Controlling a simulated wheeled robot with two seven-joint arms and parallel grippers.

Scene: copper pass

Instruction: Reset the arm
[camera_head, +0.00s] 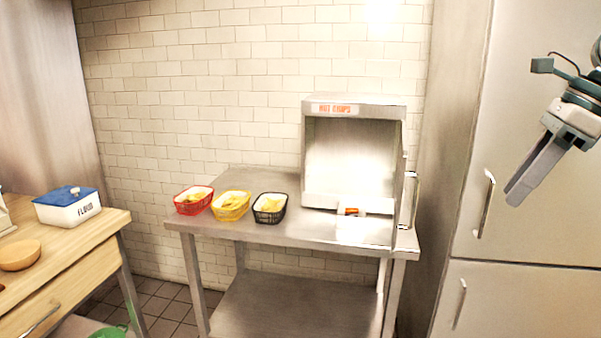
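My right arm comes in at the upper right edge, and its gripper (514,196) hangs in the air in front of the tall metal cabinet (540,90), pointing down and to the left. The fingers are seen from the side and overlap, so I cannot tell whether they are open or shut. Nothing shows between or below them. My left gripper is not in view.
A steel table (240,231) bears red (182,208), yellow (219,213) and black baskets (270,217) with yellow food, an open "HOT CHIPS" box (390,104) and a small red-and-white item (351,211). A wooden counter (75,255) holds a flour box (75,214) and a bowl (19,256).

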